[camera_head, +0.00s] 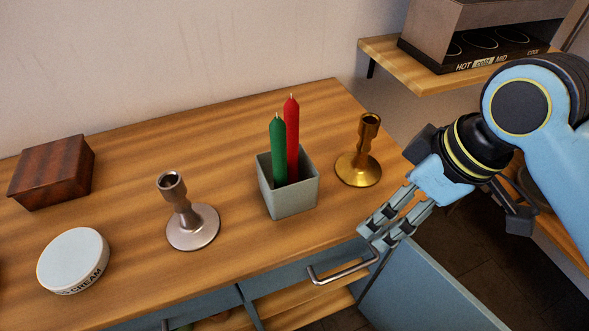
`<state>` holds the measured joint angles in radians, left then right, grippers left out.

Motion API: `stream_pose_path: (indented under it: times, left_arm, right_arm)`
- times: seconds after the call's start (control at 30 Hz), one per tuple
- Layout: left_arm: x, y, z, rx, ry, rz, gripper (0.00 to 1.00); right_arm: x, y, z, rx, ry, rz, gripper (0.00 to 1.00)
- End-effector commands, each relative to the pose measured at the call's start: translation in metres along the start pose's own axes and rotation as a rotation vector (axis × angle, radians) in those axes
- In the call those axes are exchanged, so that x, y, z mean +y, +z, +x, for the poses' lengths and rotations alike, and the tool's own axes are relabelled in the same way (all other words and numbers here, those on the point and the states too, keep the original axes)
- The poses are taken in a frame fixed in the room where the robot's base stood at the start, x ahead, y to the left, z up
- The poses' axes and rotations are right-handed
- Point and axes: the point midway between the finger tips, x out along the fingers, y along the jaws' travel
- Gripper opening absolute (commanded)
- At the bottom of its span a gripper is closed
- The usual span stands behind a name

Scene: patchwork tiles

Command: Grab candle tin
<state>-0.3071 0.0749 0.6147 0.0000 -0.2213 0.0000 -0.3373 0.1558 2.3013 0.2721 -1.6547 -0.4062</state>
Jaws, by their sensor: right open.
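The candle tin (291,197) is a square grey-green box standing upright on the wooden counter, near its front edge. A green candle (277,150) and a red candle (292,135) stand in it, their lower ends hidden by its walls. My right gripper (374,236) is open and empty. It is to the right of the tin and lower in the picture, by the counter's front edge, apart from the tin. My left gripper is not in view.
A brass candlestick (359,168) stands right of the tin, a silver candlestick (192,225) left of it. A round cream tin (73,260) and a brown wooden box (52,172) are further left. A metal handle (340,275) sits below my right gripper. Counter behind the tin is clear.

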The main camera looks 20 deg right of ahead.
Motion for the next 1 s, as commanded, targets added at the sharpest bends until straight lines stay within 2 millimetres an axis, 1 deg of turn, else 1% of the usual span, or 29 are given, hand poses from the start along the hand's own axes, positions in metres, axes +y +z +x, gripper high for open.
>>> stream_pose_path:
  times: [0.03, 0.17, 0.3, 0.4, 0.5, 0.57, 0.8, 1.0]
  left_arm:
    - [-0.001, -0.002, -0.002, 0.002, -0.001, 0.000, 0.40]
    - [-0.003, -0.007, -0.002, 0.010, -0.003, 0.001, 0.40]
    - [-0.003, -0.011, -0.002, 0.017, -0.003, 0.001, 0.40]
    - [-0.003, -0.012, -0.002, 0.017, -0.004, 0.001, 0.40]
    - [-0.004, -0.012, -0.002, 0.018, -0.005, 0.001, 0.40]
    - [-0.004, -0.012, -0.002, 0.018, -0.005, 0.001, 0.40]
    - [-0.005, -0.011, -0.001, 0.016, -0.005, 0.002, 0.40]
    - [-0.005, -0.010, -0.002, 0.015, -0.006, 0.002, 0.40]
  right_arm:
    - [0.002, -0.016, -0.004, 0.019, -0.031, -0.082, 1.00]
    - [0.004, -0.053, -0.009, 0.074, -0.128, -0.327, 1.00]
    - [0.008, -0.092, -0.019, 0.153, -0.216, -0.591, 1.00]
    - [0.012, -0.117, -0.030, 0.219, -0.267, -0.771, 1.00]
    - [0.013, -0.133, -0.038, 0.270, -0.301, -0.896, 1.00]
    - [0.011, -0.137, -0.037, 0.287, -0.312, -0.934, 1.00]
    - [-0.004, -0.143, -0.002, 0.295, -0.318, -0.950, 1.00]
    - [-0.011, -0.146, 0.013, 0.295, -0.316, -0.950, 1.00]
